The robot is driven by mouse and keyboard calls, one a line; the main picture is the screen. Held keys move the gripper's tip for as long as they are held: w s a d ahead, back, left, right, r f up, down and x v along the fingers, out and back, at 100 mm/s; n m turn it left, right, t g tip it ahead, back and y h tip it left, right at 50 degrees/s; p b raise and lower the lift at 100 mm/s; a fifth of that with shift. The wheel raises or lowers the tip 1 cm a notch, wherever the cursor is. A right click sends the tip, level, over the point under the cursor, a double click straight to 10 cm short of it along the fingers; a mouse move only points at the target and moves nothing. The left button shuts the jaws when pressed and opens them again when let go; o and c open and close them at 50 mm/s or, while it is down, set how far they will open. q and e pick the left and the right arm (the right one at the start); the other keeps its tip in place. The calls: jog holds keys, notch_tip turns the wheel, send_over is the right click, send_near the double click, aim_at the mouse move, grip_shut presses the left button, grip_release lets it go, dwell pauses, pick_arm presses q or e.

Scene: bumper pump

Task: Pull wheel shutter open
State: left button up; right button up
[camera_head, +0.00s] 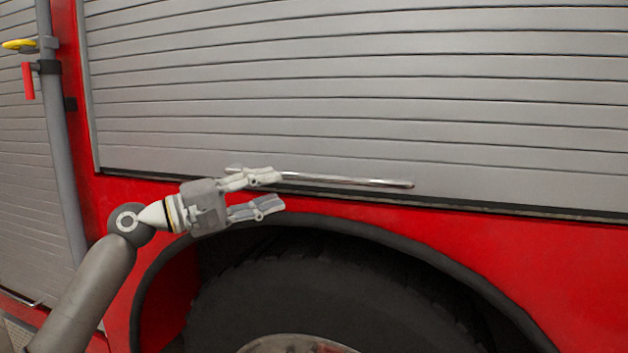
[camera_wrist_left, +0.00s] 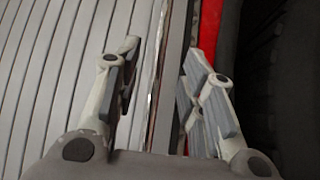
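The wheel shutter (camera_head: 350,95) is a grey slatted roller shutter above the wheel, down to its bottom sill. Its handle (camera_head: 350,181) is a thin shiny horizontal bar along the lower edge. My left gripper (camera_head: 270,192) is open at the left part of the handle, its upper finger overlapping the bar's left end in the head view. In the left wrist view the open fingers (camera_wrist_left: 160,85) stand on either side of the shutter's lower edge, with the shutter slats (camera_wrist_left: 60,70) at left. I cannot tell whether a finger touches the bar. My right gripper is not in view.
A red body panel (camera_head: 560,265) and black wheel arch (camera_head: 400,247) with a large tyre (camera_head: 330,285) lie below the shutter. A grey vertical pipe (camera_head: 62,160) with a red lever (camera_head: 28,80) and yellow handle (camera_head: 18,44) stands at left.

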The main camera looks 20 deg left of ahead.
aim_at(311, 178)
pick_arm(q)
jog(key=p+x, duration=0.2)
jog(key=x, duration=0.7)
jog(key=shift+a, duration=0.1)
jog(key=shift+w+d+p, duration=0.35)
jog(key=shift+w+d, duration=0.1)
jog(key=shift+w, duration=0.05)
jog(key=shift+w+d, duration=0.1)
jog(key=shift+c, duration=0.2)
grip_shut()
